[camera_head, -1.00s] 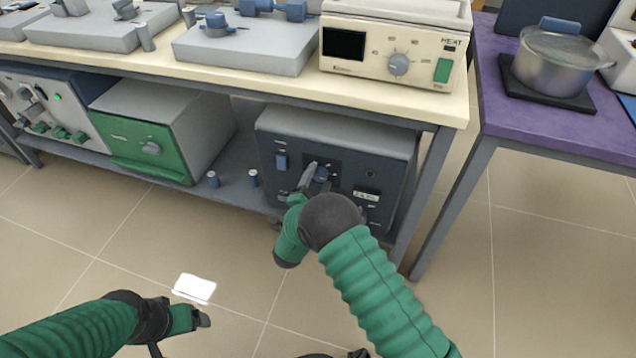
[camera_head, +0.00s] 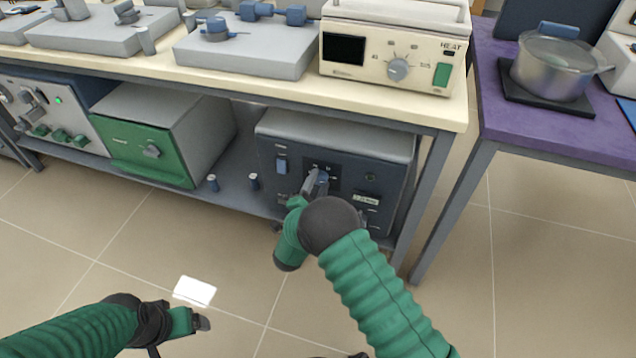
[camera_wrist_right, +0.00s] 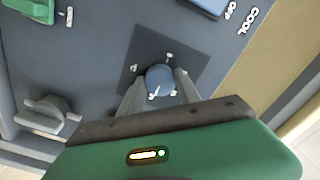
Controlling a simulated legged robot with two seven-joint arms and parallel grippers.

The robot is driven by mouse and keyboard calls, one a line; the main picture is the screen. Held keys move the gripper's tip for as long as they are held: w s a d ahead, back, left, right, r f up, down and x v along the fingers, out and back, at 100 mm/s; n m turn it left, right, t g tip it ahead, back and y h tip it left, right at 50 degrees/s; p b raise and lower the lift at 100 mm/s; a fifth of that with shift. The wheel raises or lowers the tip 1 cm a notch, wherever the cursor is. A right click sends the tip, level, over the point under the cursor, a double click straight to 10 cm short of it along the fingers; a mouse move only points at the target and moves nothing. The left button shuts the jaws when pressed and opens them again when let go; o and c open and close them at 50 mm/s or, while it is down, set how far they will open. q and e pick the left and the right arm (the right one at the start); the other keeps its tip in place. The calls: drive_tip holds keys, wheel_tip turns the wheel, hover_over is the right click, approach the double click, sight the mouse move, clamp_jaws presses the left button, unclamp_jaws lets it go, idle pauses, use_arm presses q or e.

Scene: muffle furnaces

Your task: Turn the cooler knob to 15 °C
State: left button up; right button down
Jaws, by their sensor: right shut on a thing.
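The cooler is a dark blue-grey box (camera_head: 270,175) with a light grey top, on the lower shelf under the bench. Its round blue knob (camera_wrist_right: 160,78) sits on a dark square plate in the right wrist view, with small white marks around it. A white pointer line on the knob faces the gripper side. My right gripper (camera_head: 317,180) is shut on the knob, one finger on each side. The scale numbers are too small to read, and the fingers partly hide the knob in the head view. My left gripper (camera_head: 203,322) is low over the floor, away from the cooler; its jaw gap is unclear.
A blue switch (camera_head: 282,165) and a lower grey knob (camera_wrist_right: 48,114) are on the cooler front. A green-fronted box (camera_head: 150,155) and two small blue-topped cylinders stand left on the shelf. The bench edge (camera_head: 300,97) overhangs the cooler. A table leg (camera_head: 425,195) stands close right.

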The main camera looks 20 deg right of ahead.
drive_tip(key=shift+n+p, duration=0.9)
drive_tip(key=shift+n, duration=0.3)
drive_tip(key=n+p, duration=0.2)
drive_tip(key=n, duration=0.1)
drive_tip(key=n+p, duration=0.1)
drive_tip(key=n, duration=0.2)
drive_tip(key=shift+f+n+p, duration=0.15)
drive_tip(key=shift+n+p, duration=0.45)
drive_tip(key=shift+n, duration=0.9)
drive_tip(key=c, duration=0.9)
unclamp_jaws()
drive_tip(key=shift+o, duration=0.2)
